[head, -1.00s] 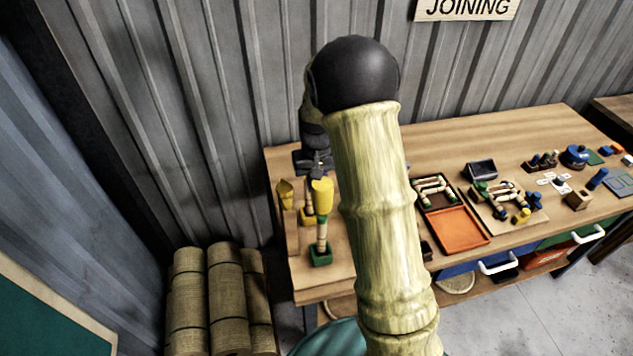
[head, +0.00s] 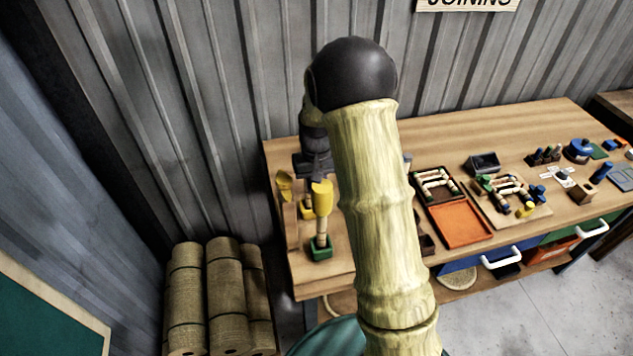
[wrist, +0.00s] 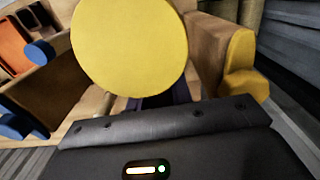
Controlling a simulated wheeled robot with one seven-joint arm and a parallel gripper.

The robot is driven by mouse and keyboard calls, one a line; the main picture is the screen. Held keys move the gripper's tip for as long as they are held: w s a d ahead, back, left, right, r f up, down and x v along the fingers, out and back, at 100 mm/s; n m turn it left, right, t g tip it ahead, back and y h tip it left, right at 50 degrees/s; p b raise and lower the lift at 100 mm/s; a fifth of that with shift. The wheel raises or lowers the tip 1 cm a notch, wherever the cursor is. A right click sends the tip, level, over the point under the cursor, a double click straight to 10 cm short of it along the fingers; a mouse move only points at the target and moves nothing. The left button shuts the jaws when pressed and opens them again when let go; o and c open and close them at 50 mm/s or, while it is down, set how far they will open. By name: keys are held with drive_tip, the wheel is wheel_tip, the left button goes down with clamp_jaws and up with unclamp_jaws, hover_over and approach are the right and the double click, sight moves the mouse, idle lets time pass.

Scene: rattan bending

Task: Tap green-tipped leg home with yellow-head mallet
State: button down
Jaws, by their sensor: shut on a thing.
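The mallet's yellow head (head: 322,198) is in my gripper (head: 317,170), over the bench's left end. In the wrist view this head (wrist: 130,45) fills the upper middle as a round face and hides my fingertips. My gripper is shut on the mallet. Straight below the head, a short pale jointed stick (head: 321,240) stands in a green block (head: 320,253). I cannot tell whether the stick is the leg or the mallet's handle, nor whether the head touches it. Its green tip cannot be made out.
A second yellow piece (head: 284,185) stands close left of the mallet. An orange tray (head: 461,224) and a rattan assembly on a board (head: 510,205) lie further right. Rolled bundles (head: 224,290) stand on the floor left of the bench (head: 440,132). The wall is close behind.

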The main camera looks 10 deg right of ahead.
drive_tip(key=shift+r+p, duration=1.45)
drive_tip(key=shift+r, duration=0.5)
drive_tip(key=shift+f, duration=0.15)
drive_tip(key=shift+f, duration=0.3)
drive_tip(key=shift+b, duration=0.3)
wheel_tip(320, 180, down, 4)
drive_tip(key=shift+r+b, duration=0.1)
drive_tip(key=shift+b, duration=1.15)
drive_tip(key=shift+s, duration=0.1)
drive_tip(key=shift+r+p, duration=1.45)
drive_tip(key=shift+r, duration=0.4)
